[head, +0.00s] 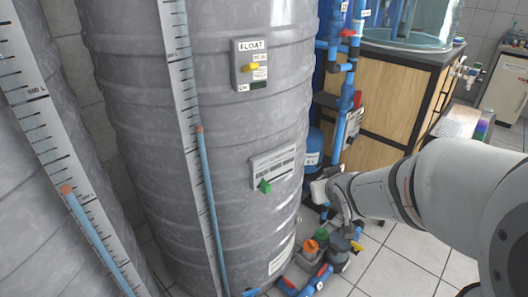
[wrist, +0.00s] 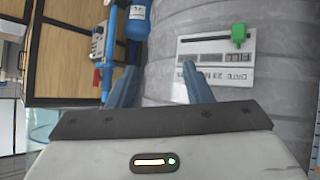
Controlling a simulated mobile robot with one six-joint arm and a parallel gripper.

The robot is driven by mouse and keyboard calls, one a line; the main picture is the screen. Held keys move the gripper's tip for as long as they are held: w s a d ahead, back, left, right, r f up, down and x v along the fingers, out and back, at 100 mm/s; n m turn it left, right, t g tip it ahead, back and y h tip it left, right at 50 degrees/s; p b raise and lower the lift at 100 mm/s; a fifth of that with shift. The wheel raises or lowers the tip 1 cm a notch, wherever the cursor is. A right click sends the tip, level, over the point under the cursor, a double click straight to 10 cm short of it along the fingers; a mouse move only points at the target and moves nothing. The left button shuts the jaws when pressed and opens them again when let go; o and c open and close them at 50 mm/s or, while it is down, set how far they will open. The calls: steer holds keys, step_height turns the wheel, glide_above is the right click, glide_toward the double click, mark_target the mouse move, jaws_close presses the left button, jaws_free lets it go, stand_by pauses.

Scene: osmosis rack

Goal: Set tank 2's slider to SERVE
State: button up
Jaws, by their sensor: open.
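A white plate (head: 273,167) with a green slider knob (head: 265,186) is fixed low on the big grey ribbed tank (head: 150,130). The knob is near the plate's lower left. In the wrist view the plate (wrist: 215,66) appears upside down, with the green knob (wrist: 238,36) at the right end of a dark slot. In the head view my gripper (head: 325,190) is right of the plate, apart from the knob.
A FLOAT box (head: 250,66) with a yellow lever sits higher on the tank. Level scales run down both grey tanks. Blue pipes (head: 345,110) and a wooden cabinet (head: 385,90) stand right of the tank. Valves with orange and green caps (head: 315,240) are on the floor below.

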steer(key=w+a+f+n+t+y+b, duration=0.25)
steer(key=w+a+f+y+b, duration=0.2)
steer(key=f, duration=0.25)
steer(key=n+t+y+b, duration=0.1)
steer(key=n+y+b, duration=0.1)
steer(key=y+b, duration=0.45)
glide_toward(268, 188)
steer(key=x, duration=0.2)
steer(key=b+x, duration=0.1)
steer(key=x, duration=0.6)
steer(key=shift+w+a, duration=0.15)
steer(key=shift+w, duration=0.15)
steer(key=shift+c, duration=0.5)
jaws_close()
